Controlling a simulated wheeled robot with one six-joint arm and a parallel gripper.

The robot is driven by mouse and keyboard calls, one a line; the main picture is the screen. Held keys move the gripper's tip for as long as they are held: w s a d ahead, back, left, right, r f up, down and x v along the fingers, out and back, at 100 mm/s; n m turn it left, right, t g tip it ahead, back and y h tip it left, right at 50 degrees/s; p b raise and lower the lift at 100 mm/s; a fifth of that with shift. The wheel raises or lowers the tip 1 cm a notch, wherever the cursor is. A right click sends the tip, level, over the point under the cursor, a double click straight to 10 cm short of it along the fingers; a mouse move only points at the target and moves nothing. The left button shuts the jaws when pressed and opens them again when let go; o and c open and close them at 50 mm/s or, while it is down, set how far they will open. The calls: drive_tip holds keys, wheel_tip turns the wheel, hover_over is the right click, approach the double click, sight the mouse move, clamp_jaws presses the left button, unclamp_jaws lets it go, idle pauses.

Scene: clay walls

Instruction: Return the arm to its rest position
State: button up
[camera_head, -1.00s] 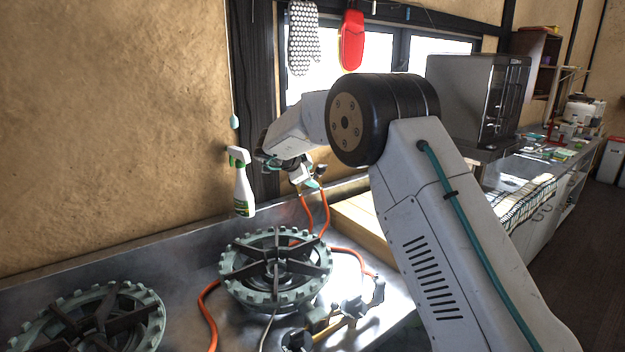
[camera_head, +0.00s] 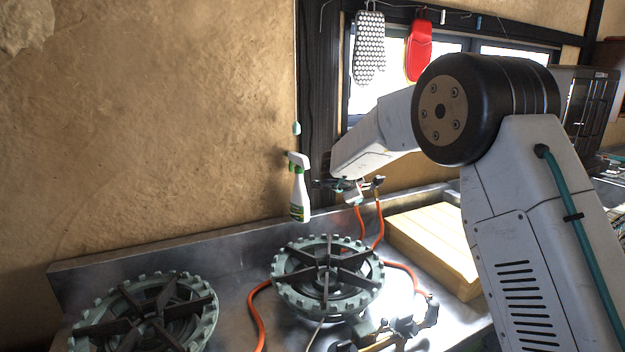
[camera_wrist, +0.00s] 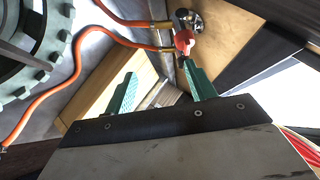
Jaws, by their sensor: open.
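My arm reaches up from the lower right in the head view and bends at its large black joint, its forearm pointing left and down toward the back wall. My gripper (camera_wrist: 163,82) shows in the wrist view with two teal fingers spread apart and nothing between them. It is above the back of the counter near the gas hoses (camera_wrist: 75,70). In the head view, its end is small and hard to make out against the gas fittings. No gap or contact between fingers and fittings can be judged there.
Two gas burners (camera_head: 327,312) (camera_head: 150,322) stand on the steel counter, with orange hoses (camera_head: 260,315) behind and beside. A spray bottle (camera_head: 299,195) is by the clay wall. A wooden board (camera_head: 435,243) lies right of the burners.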

drive_tip(key=s+a+r+n+t+y, duration=0.1)
drive_tip(key=s+a+r+n+y, duration=0.4)
drive_tip(key=s+a+n+y, duration=0.25)
drive_tip(key=s+a+n+g+y, duration=0.25)
drive_tip(key=s+n, duration=0.25)
drive_tip(key=s, duration=0.6)
drive_tip(key=s+d+n+g+h, duration=0.1)
drive_tip(key=s+d, duration=0.4)
drive_tip(key=s, duration=0.9)
drive_tip(key=s+d+n+g+h, duration=0.2)
drive_tip(key=s+d, duration=0.4)
drive_tip(key=s, duration=0.8)
drive_tip(key=s+d+n+g+h, duration=0.1)
drive_tip(key=s+d+g, duration=0.3)
drive_tip(key=s, duration=1)
drive_tip(key=shift+d+r+h, duration=0.3)
drive_tip(key=shift+d+h, duration=0.1)
drive_tip(key=shift+d, duration=0.8)
drive_tip(key=shift+n, duration=0.25)
